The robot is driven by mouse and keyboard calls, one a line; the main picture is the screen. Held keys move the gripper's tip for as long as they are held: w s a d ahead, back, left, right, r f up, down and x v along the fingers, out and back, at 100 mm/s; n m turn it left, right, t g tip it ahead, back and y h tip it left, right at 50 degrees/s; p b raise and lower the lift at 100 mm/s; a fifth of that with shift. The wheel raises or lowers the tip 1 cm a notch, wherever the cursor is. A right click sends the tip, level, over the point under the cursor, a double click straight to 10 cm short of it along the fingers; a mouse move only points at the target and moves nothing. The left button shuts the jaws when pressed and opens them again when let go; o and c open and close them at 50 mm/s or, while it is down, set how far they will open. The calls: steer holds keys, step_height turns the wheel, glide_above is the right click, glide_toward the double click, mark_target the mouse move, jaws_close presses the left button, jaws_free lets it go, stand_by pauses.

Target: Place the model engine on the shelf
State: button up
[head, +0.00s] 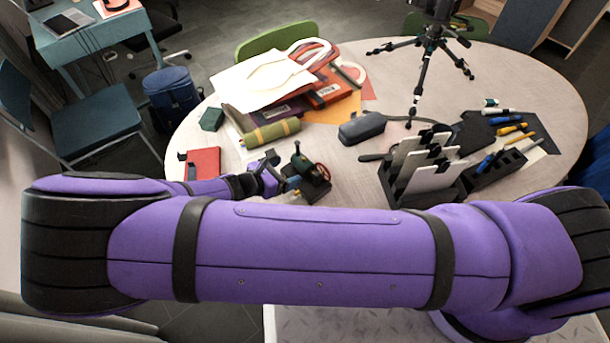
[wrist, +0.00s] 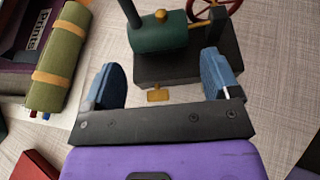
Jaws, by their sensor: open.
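The model engine (head: 313,178) stands on the round table near its front edge. It has a dark base, a green boiler with a dark chimney and a red wheel. In the wrist view the engine (wrist: 175,52) is just ahead of my gripper. My gripper (head: 279,175) is open and empty, to the left of the engine. Its two blue fingers (wrist: 163,68) point toward the boiler side and the base, with a small yellow part of the engine between them. I cannot tell whether they touch it. No shelf is clearly identifiable; a wooden unit (head: 574,22) shows at the top right.
The round table (head: 530,85) also holds a green roll (head: 270,133), a red box (head: 203,163), papers, books, a dark case (head: 361,128), a black rack (head: 430,180), pens and a tripod (head: 420,80). My purple arm covers the table's front.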

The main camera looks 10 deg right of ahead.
mark_target(297, 165)
steer(key=shift+x, duration=2.25)
steer(key=shift+r, duration=0.15)
steer(key=c, duration=1.3)
jaws_close()
steer(key=shift+w+r, duration=0.1)
steer(key=shift+r, duration=0.05)
